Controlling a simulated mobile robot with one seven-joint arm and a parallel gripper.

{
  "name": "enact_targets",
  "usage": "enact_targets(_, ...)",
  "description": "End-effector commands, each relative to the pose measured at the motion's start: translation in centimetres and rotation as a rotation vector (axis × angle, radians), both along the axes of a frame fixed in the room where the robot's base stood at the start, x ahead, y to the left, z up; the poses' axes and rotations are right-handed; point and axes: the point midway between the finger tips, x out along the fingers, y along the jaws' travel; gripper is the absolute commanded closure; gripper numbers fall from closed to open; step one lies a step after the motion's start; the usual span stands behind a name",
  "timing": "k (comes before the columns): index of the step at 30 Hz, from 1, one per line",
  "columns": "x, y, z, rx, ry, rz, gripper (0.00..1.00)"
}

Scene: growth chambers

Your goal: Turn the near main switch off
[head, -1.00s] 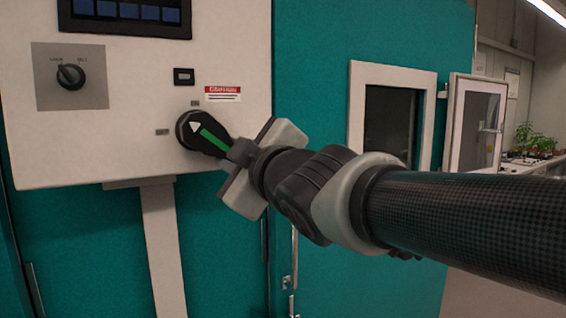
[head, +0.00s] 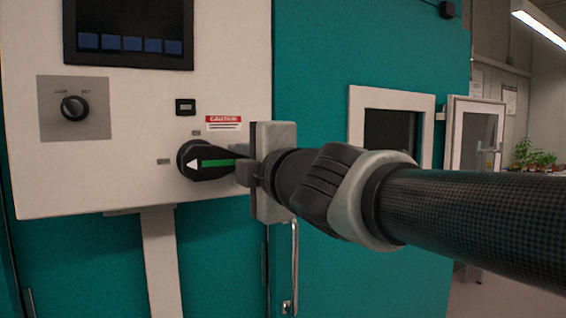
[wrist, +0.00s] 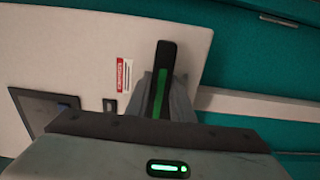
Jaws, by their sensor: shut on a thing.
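The main switch (head: 208,161) is a black rotary handle with a green stripe and a white arrow, on the white control panel of the teal chamber. In the head view its arrow points left, toward the small label (head: 162,161) at its left. My gripper (head: 240,168) comes in from the right and is shut on the handle's outer end. In the wrist view the black handle with its green stripe (wrist: 160,85) stands between my fingers. The fingertips are partly hidden in both views.
A grey plate with a small black knob (head: 75,108) and a dark screen (head: 128,30) are on the panel. A red and white caution label (head: 223,123) is just above the switch. A chamber window (head: 390,128) and an open white door (head: 476,138) are at the right.

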Motion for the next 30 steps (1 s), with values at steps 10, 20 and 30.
enact_targets(10,0.00,-0.01,0.17,-0.020,-0.013,0.000,1.00)
enact_targets(20,-0.01,-0.01,0.19,-0.018,-0.012,0.000,0.60)
enact_targets(30,-0.45,-0.23,0.31,-0.016,-0.012,0.000,0.60)
